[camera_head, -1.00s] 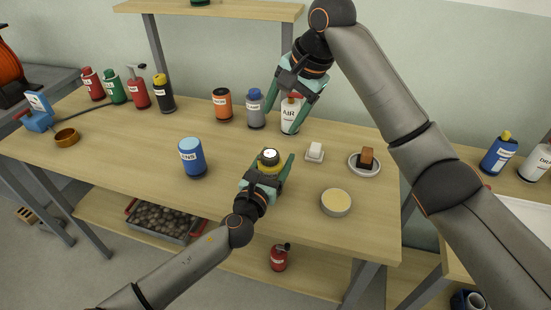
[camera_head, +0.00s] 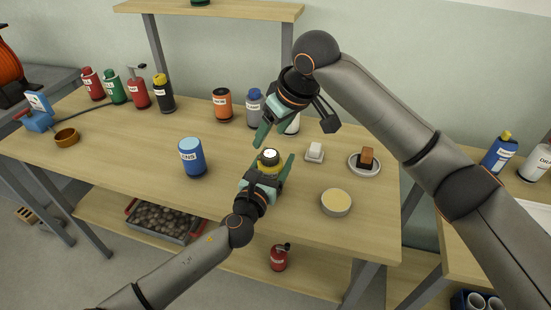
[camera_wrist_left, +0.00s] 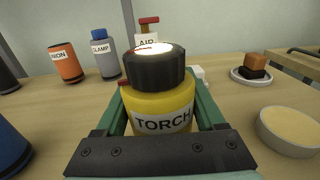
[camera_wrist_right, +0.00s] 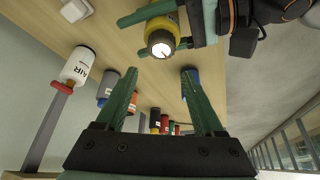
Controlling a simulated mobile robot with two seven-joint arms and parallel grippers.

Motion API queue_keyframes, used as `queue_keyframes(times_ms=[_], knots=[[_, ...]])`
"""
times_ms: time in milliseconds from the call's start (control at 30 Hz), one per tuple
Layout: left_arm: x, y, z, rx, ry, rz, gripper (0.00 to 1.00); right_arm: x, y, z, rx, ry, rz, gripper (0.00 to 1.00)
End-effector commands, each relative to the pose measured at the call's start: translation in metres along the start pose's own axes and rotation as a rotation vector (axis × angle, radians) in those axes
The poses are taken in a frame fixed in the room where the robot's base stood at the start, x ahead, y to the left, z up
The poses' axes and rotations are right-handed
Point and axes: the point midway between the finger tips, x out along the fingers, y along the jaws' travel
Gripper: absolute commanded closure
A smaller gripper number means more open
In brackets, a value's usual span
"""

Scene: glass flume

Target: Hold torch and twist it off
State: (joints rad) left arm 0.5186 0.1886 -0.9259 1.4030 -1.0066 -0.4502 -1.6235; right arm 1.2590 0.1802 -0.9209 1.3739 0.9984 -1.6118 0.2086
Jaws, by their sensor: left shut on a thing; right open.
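The torch (camera_wrist_left: 162,108) is a yellow cylinder with a black head and a bright white lens, labelled TORCH in the left wrist view. It stands upright between the fingers of my left gripper (camera_head: 271,168), which is shut on its yellow body. In the right wrist view the torch (camera_wrist_right: 160,38) shows near the top, lens toward the camera. My right gripper (camera_head: 293,131) is open and empty, above and behind the torch, apart from it. Its green fingers (camera_wrist_right: 158,108) are spread in the right wrist view.
A blue LENS can (camera_head: 192,160) stands left of the torch. An AIR bottle (camera_wrist_right: 78,66), a CLAMP bottle (camera_wrist_left: 104,55) and an orange can (camera_head: 222,104) stand behind. A white block (camera_head: 314,152), a dish with a brown block (camera_head: 365,164) and a round tin (camera_head: 336,203) lie to the right.

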Motion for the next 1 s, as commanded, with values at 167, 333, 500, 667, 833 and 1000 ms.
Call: queue_keyframes(times_ms=[167,333,500,667,833,1000], knots=[[0.0,0.0,-0.001,0.0,0.002,0.0,0.93,0.022,0.0,0.012,0.003,-0.004,-0.001,0.3],[0.0,0.0,-0.001,0.0,0.002,0.0,0.93,0.039,0.0,0.02,0.005,-0.004,-0.002,0.3],[0.0,0.0,-0.001,0.0,0.002,0.0,0.93,0.048,0.0,0.024,0.005,-0.002,0.0,0.3],[0.0,0.0,-0.001,0.0,0.002,0.0,0.93,0.051,0.0,0.025,0.005,-0.002,0.0,0.3],[0.0,0.0,-0.001,0.0,0.002,0.0,0.93,0.05,0.0,0.025,0.005,-0.002,0.0,0.3],[0.0,0.0,-0.001,0.0,0.002,0.0,0.93,0.05,0.0,0.025,0.005,-0.001,0.0,0.37]])
